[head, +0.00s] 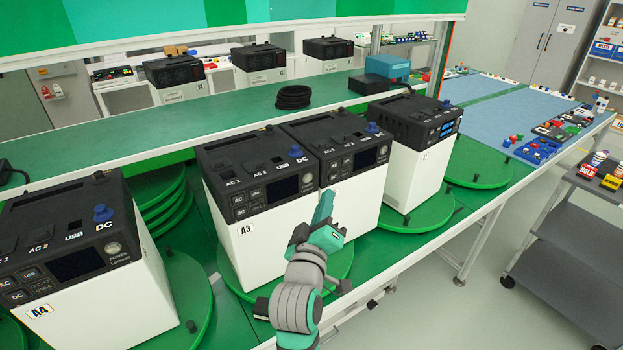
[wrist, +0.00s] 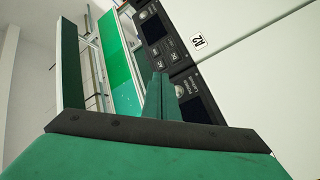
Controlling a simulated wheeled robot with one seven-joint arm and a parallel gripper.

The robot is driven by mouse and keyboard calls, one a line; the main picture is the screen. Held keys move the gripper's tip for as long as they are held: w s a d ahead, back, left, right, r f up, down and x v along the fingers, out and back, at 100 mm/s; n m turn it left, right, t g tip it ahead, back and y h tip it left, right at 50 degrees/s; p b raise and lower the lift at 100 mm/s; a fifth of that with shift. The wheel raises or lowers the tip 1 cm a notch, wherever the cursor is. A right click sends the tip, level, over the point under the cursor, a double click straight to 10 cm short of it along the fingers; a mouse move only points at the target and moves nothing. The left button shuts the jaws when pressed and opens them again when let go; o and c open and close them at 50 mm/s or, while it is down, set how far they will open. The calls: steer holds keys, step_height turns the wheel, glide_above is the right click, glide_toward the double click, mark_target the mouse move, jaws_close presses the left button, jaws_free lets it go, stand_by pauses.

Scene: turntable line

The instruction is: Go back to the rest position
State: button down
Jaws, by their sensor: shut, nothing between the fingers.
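My gripper (head: 325,207) is shut and empty. In the head view it is in front of the white and black power units in the middle, near the front face of unit A3 (head: 262,240) and the unit beside it (head: 352,190). In the wrist view the closed fingers (wrist: 161,97) point toward a front panel with buttons and a dark screen (wrist: 197,108). The label A2 (wrist: 198,41) shows on a white face there. I cannot tell whether the fingertips touch a unit.
Unit A4 (head: 95,275) stands at the left. Another unit (head: 412,165), its screen lit, stands on a green turntable (head: 425,213) at the right. A black cable coil (head: 293,97) lies on the shelf behind. A grey cart (head: 570,240) stands at the right, with open floor before it.

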steer(key=s+a+f+m+g+y, duration=0.1)
steer(key=s+f+y, duration=0.1)
steer(key=s+f, duration=0.9)
steer(key=s+f+m+g+y, duration=0.1)
steer(key=s+f+m, duration=0.1)
steer(key=s+f, duration=0.9)
steer(key=s+f+m, duration=0.2)
steer(key=s+f, duration=0.1)
steer(key=s, duration=0.8)
steer(key=s+d+f+m+g, duration=0.1)
steer(key=s+f+m, duration=0.1)
steer(key=s, duration=1)
steer(key=shift+s+d+f+m, duration=0.3)
steer(key=shift+f+m, duration=0.1)
steer(key=shift+f, duration=0.35)
